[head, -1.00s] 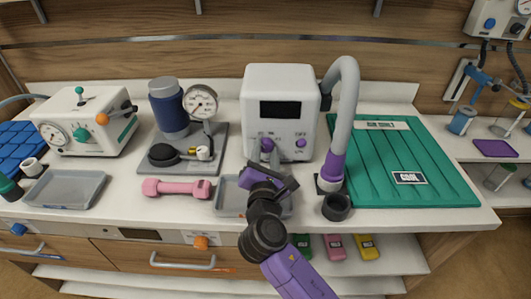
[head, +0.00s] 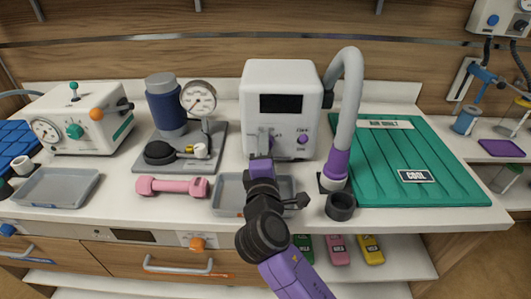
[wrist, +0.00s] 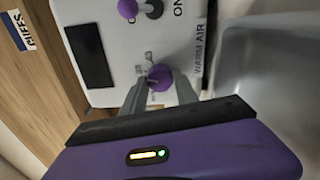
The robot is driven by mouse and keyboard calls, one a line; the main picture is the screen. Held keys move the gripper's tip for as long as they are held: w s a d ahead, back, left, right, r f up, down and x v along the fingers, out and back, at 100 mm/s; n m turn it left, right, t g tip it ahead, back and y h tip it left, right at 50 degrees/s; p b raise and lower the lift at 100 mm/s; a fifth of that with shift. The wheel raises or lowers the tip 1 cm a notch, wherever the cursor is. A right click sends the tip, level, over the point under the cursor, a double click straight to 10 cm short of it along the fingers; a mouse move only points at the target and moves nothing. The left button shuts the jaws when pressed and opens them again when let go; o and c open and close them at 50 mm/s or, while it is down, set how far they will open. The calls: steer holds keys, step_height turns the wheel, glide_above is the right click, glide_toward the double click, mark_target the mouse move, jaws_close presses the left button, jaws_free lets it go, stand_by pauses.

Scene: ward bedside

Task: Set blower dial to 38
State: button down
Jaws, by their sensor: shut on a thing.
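The warm-air blower (head: 282,82) is a white box with a dark display (head: 283,103); no number can be read on it. Its purple dial (wrist: 159,77) is on the front, low left, with small markings around it in the wrist view. My gripper (head: 266,146) is at the blower's front, and its two grey fingers are on either side of the dial, shut on it. In the head view the fingers partly hide the dial. A second purple knob (head: 303,139), by the ON marking, is to the right; it also shows in the wrist view (wrist: 127,9).
A grey tray (head: 225,195) lies below my gripper. The grey hose (head: 349,100) with a purple end stands right of the blower, beside a green mat (head: 440,160) and a dark ring (head: 340,206). A pink dumbbell (head: 172,187) and a pressure gauge (head: 198,98) are left.

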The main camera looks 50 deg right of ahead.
steer(key=shift+f+m, duration=0.15)
steer(key=shift+m, duration=0.45)
steer(key=shift+b, duration=0.35)
steer(key=c, duration=0.9)
jaws_free()
steer(key=shift+c, duration=0.2)
steer(key=shift+s+a, duration=0.1)
steer(key=v, duration=0.7)
steer(key=shift+s+a+b, duration=0.2)
steer(key=shift+a+b, duration=0.05)
steer(key=shift+b, duration=0.15)
steer(key=shift+s, duration=0.1)
